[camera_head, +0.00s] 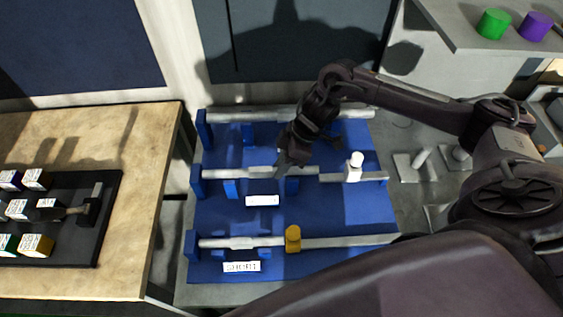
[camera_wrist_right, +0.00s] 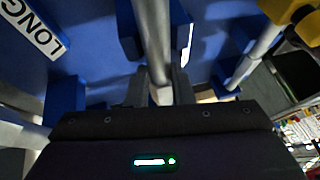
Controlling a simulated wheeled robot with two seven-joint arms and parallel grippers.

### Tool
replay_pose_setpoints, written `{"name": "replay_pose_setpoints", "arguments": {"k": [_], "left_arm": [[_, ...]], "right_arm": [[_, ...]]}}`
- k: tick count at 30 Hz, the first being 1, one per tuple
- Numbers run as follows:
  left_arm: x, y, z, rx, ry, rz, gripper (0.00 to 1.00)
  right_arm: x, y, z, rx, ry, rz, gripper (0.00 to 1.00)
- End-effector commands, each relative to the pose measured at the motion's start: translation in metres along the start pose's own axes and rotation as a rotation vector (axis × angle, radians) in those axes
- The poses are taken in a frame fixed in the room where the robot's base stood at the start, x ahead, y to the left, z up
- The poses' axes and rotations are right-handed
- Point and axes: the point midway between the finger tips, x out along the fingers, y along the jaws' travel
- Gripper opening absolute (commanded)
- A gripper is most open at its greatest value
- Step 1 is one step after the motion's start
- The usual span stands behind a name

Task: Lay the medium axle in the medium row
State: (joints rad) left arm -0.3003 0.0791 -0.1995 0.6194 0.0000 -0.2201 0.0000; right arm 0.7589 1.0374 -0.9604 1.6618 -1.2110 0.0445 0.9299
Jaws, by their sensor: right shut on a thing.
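The axle with a white collar (camera_head: 354,168) lies along the middle row of the blue rack (camera_head: 345,215). My right gripper (camera_head: 286,166) is shut on its grey shaft, left of the collar. In the right wrist view the shaft (camera_wrist_right: 154,35) runs between the fingers of the gripper (camera_wrist_right: 158,88), close over the blue supports. I cannot tell whether it fully rests in them. The middle row's label (camera_head: 262,200) is too small to read. My left gripper is not in view.
A grey axle (camera_head: 235,115) lies in the back row. An axle with a yellow collar (camera_head: 293,238) lies in the front row. A label reading LONG (camera_wrist_right: 35,30) shows in the wrist view. A wooden table (camera_head: 80,125) with a black tray stands left.

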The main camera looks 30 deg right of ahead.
Motion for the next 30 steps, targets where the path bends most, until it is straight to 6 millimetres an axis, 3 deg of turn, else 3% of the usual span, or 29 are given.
{"name": "replay_pose_setpoints", "arguments": {"k": [2,3,8,20,30], "left_arm": [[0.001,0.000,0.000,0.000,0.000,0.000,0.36],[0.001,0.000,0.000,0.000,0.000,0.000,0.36],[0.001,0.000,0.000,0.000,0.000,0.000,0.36],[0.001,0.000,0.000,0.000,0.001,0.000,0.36],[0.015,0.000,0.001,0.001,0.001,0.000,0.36]], "right_arm": [[0.001,0.001,-0.002,-0.002,0.007,0.002,0.00],[0.003,0.000,0.001,0.001,0.000,0.000,0.23],[0.002,0.000,0.001,0.001,0.000,0.000,0.43],[-0.007,0.001,0.000,0.000,-0.001,0.002,0.43],[-0.076,0.001,0.000,0.000,0.000,0.005,0.43]]}}
